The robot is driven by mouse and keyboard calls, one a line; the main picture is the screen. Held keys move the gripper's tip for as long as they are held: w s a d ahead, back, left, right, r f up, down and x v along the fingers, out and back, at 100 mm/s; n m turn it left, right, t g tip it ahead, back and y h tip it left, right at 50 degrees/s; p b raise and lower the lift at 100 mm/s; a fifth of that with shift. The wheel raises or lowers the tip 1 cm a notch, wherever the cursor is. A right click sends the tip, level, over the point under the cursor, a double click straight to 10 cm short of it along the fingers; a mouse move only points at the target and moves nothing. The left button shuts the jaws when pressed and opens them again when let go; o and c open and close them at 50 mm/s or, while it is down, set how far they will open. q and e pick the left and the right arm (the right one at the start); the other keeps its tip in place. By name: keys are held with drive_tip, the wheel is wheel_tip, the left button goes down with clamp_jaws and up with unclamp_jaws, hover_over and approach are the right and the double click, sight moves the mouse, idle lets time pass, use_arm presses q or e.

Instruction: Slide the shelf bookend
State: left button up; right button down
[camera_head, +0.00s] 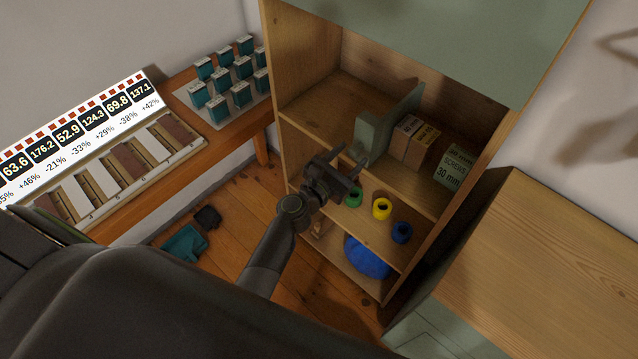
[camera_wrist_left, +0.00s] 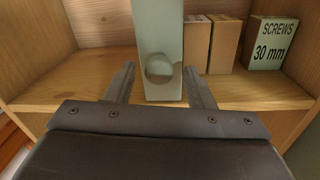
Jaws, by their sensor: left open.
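The grey-green bookend (camera_head: 374,134) stands upright on the upper open shelf of the wooden cabinet, left of the boxes. It fills the middle of the left wrist view (camera_wrist_left: 157,25), with a round knob or recess low on its front face. My left gripper (camera_head: 347,160) is open in front of the shelf, just short of the bookend. In the left wrist view its two fingers (camera_wrist_left: 161,85) show on either side of the bookend's front. I cannot tell whether they touch it. My right gripper is not in view.
Brown boxes (camera_head: 414,140) and a green screws box (camera_head: 455,168) stand right of the bookend; bare shelf (camera_head: 322,104) lies left. Green, yellow (camera_head: 382,208) and blue rolls sit on the shelf below. A blue object (camera_head: 366,258) lies at the bottom. A wooden-topped cabinet (camera_head: 540,270) is at right.

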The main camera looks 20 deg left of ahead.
use_arm(q)
drive_tip(key=b+v, duration=0.2)
drive_tip(key=v, duration=1.3)
drive_tip(key=shift+s, duration=0.1)
drive_tip(key=s+a+f+m+g+y, duration=0.1)
drive_tip(key=s+f+m+g, duration=0.3)
drive_tip(key=f, duration=0.7)
drive_tip(key=s+a+f+m+g+y, duration=0.15)
drive_tip(key=s+f+m, duration=0.35)
drive_tip(key=f, duration=0.5)
drive_tip(key=s+a+f+m+g+y, duration=0.15)
drive_tip(key=f+m+g, duration=0.3)
drive_tip(key=f, duration=0.65)
drive_tip(key=s+a+f+m+g, duration=0.2)
drive_tip(key=s+f+m, duration=0.2)
drive_tip(key=s, duration=0.4)
drive_tip(key=s+a+f+m+g+y, duration=0.1)
drive_tip(key=s+a+f+m+g, duration=0.1)
drive_tip(key=s+f+m, duration=0.3)
drive_tip(key=s+a+f+m+g+y, duration=0.1)
drive_tip(key=s+a+f+m, duration=0.3)
drive_tip(key=s+m, duration=0.4)
drive_tip(key=s+g, duration=0.1)
drive_tip(key=s, duration=0.2)
drive_tip(key=shift+f, duration=0.15)
